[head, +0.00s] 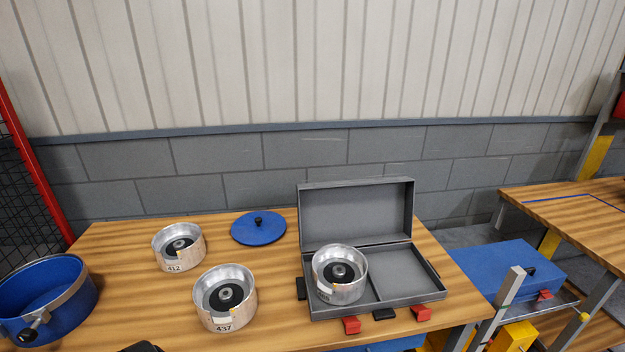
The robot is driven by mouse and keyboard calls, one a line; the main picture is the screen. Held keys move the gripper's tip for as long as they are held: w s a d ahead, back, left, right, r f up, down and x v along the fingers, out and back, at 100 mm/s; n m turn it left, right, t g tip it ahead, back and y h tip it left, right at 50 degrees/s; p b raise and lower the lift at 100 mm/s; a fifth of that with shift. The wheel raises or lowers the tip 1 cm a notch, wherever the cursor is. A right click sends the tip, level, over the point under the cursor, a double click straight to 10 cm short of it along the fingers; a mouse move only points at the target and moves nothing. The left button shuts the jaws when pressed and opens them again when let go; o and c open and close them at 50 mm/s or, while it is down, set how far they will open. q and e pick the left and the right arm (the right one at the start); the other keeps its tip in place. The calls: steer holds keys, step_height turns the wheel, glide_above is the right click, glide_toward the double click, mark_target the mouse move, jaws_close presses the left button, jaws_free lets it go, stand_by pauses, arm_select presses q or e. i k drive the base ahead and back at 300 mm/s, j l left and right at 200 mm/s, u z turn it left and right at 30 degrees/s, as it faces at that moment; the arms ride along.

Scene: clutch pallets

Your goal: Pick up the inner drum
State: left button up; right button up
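Three silvery metal drums with dark hubs are on the wooden table. One drum labelled 412 (165,262) stands upright at the back left. Another labelled 437 (245,312) stands upright nearer the front. A third drum (352,288) sits in the left compartment of the open grey case (415,298); its label is too small to read. The frames do not show which one is called the inner drum. Neither gripper can be made out. Only a small dark shape shows at the bottom edge, and I cannot tell what it is.
A blue round lid (248,231) with a black knob lies at the back of the table (120,238). A blue round container (62,312) with a metal clamp band stands at the left. The case's right compartment is empty. A closed blue case (505,268) sits lower right.

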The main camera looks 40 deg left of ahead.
mark_target(225, 297)
steer(key=u, duration=2)
